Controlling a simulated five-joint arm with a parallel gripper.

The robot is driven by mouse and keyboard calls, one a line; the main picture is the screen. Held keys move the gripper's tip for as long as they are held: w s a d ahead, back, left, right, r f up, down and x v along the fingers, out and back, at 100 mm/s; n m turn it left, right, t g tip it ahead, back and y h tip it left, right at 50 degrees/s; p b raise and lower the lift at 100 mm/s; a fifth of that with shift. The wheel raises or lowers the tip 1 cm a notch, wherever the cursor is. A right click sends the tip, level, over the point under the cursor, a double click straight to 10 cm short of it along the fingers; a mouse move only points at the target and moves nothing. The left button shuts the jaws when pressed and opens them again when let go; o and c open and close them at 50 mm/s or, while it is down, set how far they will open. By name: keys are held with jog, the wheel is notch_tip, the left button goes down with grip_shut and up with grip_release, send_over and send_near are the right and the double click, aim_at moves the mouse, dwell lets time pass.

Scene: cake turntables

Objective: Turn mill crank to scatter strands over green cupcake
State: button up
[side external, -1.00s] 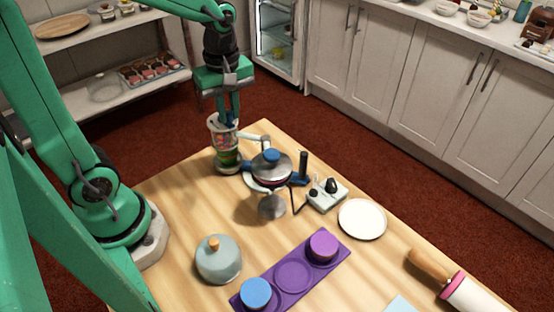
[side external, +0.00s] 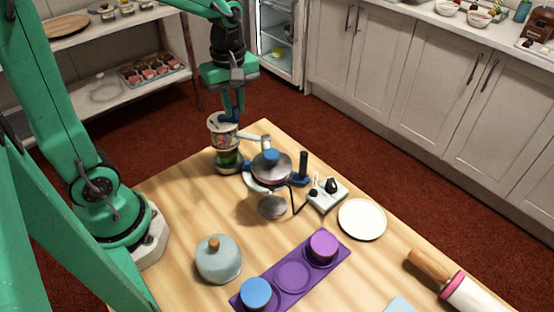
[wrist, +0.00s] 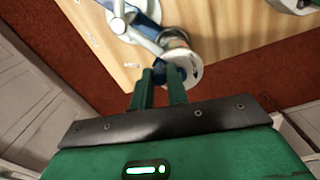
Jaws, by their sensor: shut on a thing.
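The mill (side external: 222,134) stands at the far left corner of the table, with a clear body and coloured bits inside. Something green, perhaps the green cupcake (side external: 228,159), shows low in it; its top is hard to make out. My gripper (side external: 231,116) points down at the mill's top and is shut on the blue crank knob. In the wrist view, my two green fingers (wrist: 160,75) close around the blue crank knob (wrist: 172,73) beside the round mill top (wrist: 188,68). The fingers hide part of the knob and crank.
A metal-domed stand with a blue knob (side external: 270,157) is close right of the mill. A small control box (side external: 326,197), white plate (side external: 362,220), grey-blue dome (side external: 218,262) and purple tray (side external: 293,278) sit nearer. Bare wood lies between the dome and mill.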

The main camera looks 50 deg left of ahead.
jog(key=shift+w+a, duration=0.1)
jog(key=shift+a, duration=0.05)
jog(key=shift+w+a, duration=0.35)
jog(key=shift+a, duration=0.05)
dwell(0.4)
jog(key=shift+w+a, duration=0.1)
jog(key=shift+a, duration=0.55)
jog(key=shift+a, duration=0.65)
